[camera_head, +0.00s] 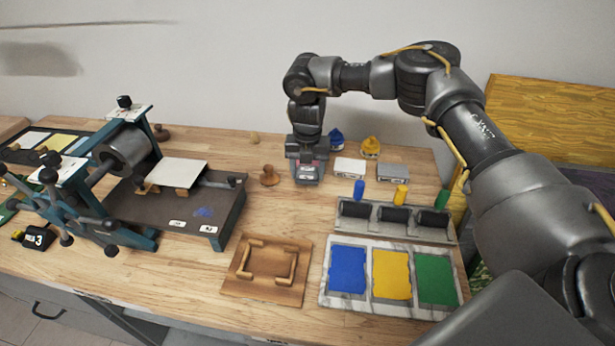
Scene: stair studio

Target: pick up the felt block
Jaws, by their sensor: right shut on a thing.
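My right arm comes in from the right and bends down over the back middle of the wooden table. My right gripper (307,165) points down there, shut on a small greyish block (309,179), which I take to be the felt block. The fingers hide much of the block. I cannot tell whether it touches the table. My left gripper is not in view.
A brown wooden knob (269,176) stands just left of my gripper; a white box (349,168) and grey box (391,171) stand right. A roller rack (440,236), paint tray (325,290), wooden frame (237,283) and press (150,215) are nearer.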

